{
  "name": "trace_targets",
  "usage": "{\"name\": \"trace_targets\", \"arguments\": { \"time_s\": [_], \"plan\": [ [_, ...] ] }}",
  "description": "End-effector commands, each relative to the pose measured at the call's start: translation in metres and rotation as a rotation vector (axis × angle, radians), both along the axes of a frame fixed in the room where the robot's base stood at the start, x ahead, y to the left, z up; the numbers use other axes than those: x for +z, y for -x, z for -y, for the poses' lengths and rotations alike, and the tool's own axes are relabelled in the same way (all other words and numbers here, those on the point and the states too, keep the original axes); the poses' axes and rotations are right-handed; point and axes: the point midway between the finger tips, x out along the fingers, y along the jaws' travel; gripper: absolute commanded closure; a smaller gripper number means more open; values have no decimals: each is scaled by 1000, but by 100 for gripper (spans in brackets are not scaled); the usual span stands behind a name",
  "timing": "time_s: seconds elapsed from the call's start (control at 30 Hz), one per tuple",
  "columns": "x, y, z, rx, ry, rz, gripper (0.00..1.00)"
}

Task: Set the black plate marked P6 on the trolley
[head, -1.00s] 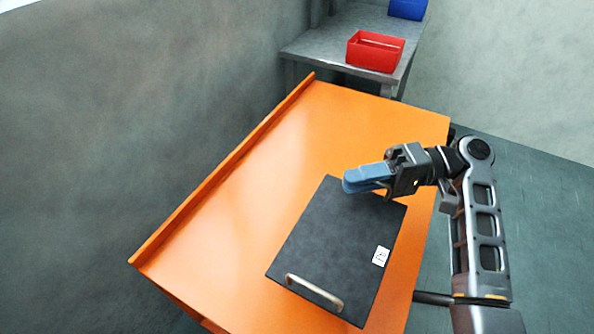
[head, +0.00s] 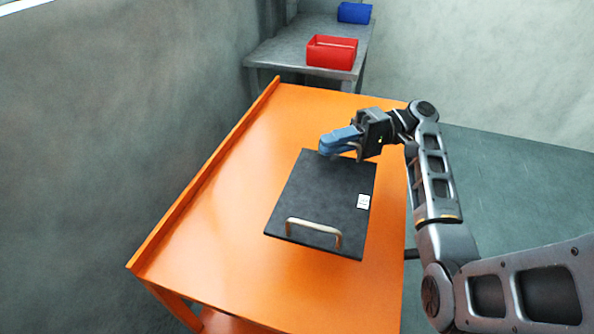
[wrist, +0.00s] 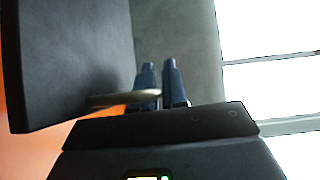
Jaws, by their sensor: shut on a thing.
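The black plate (head: 322,195) is a flat dark slab with a small white label (head: 363,201), too small to read. It is over the orange top of the trolley (head: 205,255), toward its right side. A pale metal handle (head: 314,229) stands on its near edge. My gripper (head: 340,140) has blue fingers at the plate's far edge, shut on a handle there. In the wrist view the fingers (wrist: 160,85) close on a metal handle (wrist: 115,99) of the plate (wrist: 75,60). I cannot tell whether the plate's underside touches the trolley top.
A grey table (head: 275,50) stands behind the trolley, with a red bin (head: 332,52) and a blue bin (head: 354,13) on it. A raised lip (head: 205,175) runs along the trolley's left side, next to the grey wall. The left part of the trolley top is clear.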

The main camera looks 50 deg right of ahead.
Motion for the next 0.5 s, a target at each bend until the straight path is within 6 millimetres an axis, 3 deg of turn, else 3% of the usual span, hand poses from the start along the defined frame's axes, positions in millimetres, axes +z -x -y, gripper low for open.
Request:
{"name": "trace_targets", "arguments": {
  "time_s": [0.17, 0.5],
  "plan": [
    [0, 2, 8, -10, -4, -3, 100],
    [-12, -12, -9, -6, -5, -4, 100]
  ]
}}
